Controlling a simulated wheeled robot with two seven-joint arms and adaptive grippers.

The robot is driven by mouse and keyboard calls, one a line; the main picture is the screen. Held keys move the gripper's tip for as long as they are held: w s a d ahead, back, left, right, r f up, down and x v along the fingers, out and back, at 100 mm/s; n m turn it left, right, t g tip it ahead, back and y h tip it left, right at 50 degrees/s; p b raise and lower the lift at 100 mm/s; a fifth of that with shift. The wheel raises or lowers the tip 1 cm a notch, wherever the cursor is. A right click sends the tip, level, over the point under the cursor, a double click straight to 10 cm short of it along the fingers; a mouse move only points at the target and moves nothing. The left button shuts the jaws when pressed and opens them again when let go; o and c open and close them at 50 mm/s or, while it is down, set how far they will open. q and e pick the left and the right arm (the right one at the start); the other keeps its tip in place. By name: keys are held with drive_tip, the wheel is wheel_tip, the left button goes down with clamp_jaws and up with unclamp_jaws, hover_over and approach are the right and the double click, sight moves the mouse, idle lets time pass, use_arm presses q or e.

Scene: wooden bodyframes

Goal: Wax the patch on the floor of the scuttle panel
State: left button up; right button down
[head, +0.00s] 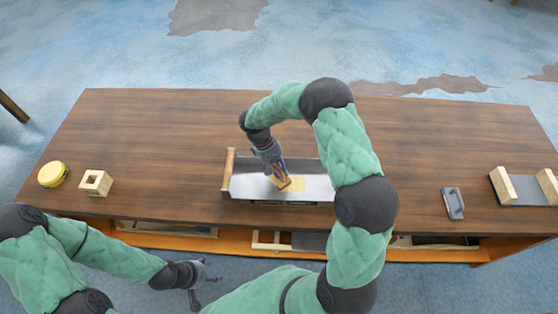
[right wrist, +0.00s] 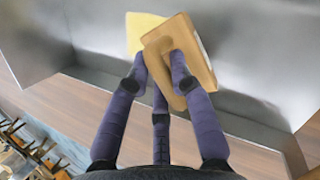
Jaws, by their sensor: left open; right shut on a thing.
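The scuttle panel (head: 250,186) is a grey metal trough with a wooden end piece, lying near the table's front middle. My right gripper (head: 277,174) is shut on a tan block with a handle (right wrist: 182,58) and holds it low over the panel floor. A pale yellow patch (right wrist: 140,28) shows on the floor in the right wrist view, partly covered by the block. Whether the block touches the floor I cannot tell. My left gripper (head: 202,284) is open and empty, in front of the table's front edge.
A yellow round tin (head: 53,174) and a wooden block with a square hole (head: 96,182) stand at the table's left. A grey handled tool (head: 453,203) and a grey piece with wooden ends (head: 525,190) lie at the right. A shelf below holds several parts.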

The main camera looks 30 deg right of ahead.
drive_tip(key=shift+p+v, duration=0.4)
drive_tip(key=shift+v, duration=0.55)
drive_tip(key=shift+s+d+r+p, duration=0.1)
drive_tip(key=shift+s+r+p, duration=0.1)
drive_tip(key=shift+r+p, duration=0.95)
drive_tip(key=shift+r+b, duration=0.25)
drive_tip(key=shift+b, duration=0.15)
